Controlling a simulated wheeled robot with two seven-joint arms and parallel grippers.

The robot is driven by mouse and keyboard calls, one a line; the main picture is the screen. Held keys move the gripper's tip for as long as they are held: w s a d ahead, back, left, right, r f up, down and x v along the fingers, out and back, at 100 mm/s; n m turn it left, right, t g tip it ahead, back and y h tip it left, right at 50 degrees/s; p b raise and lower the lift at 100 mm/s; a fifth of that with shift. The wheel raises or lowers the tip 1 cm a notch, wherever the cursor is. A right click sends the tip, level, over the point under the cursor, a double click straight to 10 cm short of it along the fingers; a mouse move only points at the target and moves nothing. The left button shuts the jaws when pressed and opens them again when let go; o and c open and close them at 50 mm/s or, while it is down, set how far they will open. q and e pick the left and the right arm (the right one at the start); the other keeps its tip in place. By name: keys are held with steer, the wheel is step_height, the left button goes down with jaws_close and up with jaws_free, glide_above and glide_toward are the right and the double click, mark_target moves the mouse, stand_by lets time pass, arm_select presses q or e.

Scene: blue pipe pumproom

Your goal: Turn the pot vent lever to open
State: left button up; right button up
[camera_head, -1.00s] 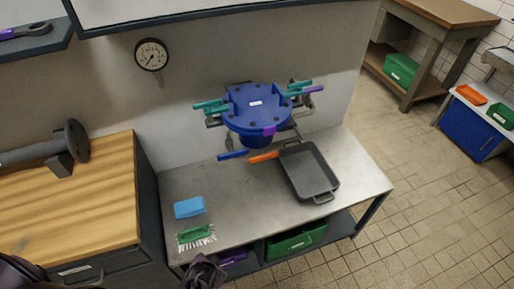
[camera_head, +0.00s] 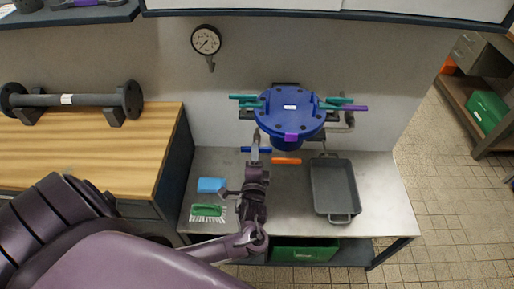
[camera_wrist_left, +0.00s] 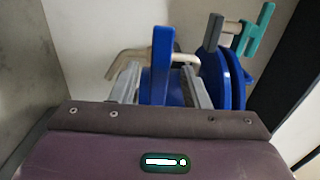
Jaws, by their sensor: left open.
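The blue pot (camera_head: 289,109) is mounted at the wall above the steel bench, with teal handles (camera_head: 243,101) on its lid. A blue lever (camera_head: 262,149) sticks out low at its front left; I cannot tell from a label whether this is the vent lever. My left gripper (camera_head: 255,148) reaches up from the bench front to this lever. In the left wrist view the blue lever (camera_wrist_left: 161,65) stands between the open fingers (camera_wrist_left: 160,85), with a bent metal pipe (camera_wrist_left: 135,60) behind it. Contact cannot be told. My right gripper is out of view.
An orange handle (camera_head: 286,161) is right of my gripper, beside a dark pan (camera_head: 334,188). A blue sponge (camera_head: 211,185) and green brush (camera_head: 207,210) lie at the bench's left. A gauge (camera_head: 206,40) hangs on the wall. A shelf edge (camera_head: 330,15) overhangs above.

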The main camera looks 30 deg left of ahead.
arm_select(q)
steer(key=x, duration=0.2)
steer(key=shift+w, duration=0.45)
steer(key=shift+a, duration=0.15)
jaws_close()
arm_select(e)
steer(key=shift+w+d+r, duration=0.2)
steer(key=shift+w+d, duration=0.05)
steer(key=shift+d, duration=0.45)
